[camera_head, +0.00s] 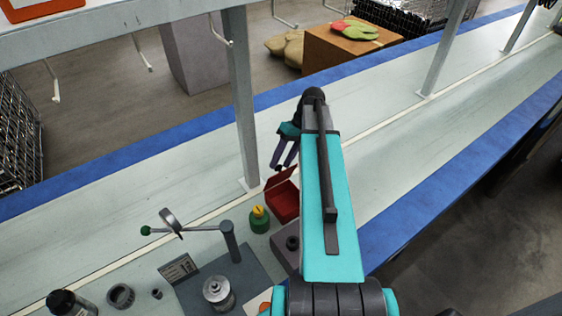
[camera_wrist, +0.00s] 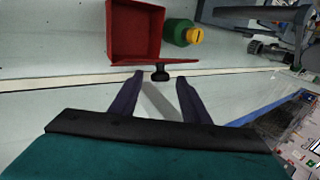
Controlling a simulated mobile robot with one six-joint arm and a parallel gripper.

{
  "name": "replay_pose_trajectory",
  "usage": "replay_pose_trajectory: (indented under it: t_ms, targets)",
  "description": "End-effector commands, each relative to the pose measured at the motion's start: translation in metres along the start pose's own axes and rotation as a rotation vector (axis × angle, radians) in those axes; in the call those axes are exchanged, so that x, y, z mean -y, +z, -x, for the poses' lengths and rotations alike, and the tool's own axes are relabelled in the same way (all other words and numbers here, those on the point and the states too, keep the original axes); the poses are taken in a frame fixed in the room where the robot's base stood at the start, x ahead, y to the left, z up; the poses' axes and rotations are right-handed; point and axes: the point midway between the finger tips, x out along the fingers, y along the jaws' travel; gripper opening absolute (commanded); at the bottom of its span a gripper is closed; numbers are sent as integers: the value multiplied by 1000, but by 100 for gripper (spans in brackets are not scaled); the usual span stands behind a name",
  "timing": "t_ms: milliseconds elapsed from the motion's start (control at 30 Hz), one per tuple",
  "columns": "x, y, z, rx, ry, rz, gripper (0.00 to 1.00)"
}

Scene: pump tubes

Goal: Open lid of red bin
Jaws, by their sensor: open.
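The red bin (camera_head: 285,207) stands on the workbench, partly hidden by my arm in the head view. Its inside shows in the wrist view (camera_wrist: 137,30). Its red lid (camera_head: 280,180) is open and stands up along the bin's far side. In the wrist view the lid (camera_wrist: 180,62) is nearly edge-on, with a black knob (camera_wrist: 160,74) facing my gripper. My gripper (camera_head: 282,166) is open and empty, just beyond the raised lid. In the wrist view the knob lies between the fingertips of my gripper (camera_wrist: 160,77); I cannot tell whether they touch it.
A green bottle with a yellow top (camera_head: 259,218) stands close beside the bin. A grey lever fixture (camera_head: 230,240) and a metal cylinder (camera_head: 218,292) are nearer. A pale shelf post (camera_head: 242,110) rises left of my gripper. The bench beyond is clear.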

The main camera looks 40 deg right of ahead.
Motion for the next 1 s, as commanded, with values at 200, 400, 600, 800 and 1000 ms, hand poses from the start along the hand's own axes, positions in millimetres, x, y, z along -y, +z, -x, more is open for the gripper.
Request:
replay_pose_trajectory:
  t_ms: [200,400,600,800,1000]
  targets:
    - [1,0,-10,1,0,1,42]
    - [0,0,-12,0,0,0,42]
    - [0,0,-11,0,0,0,31]
    - [0,0,-11,0,0,0,0]
    - [0,0,-11,2,-1,-1,0]
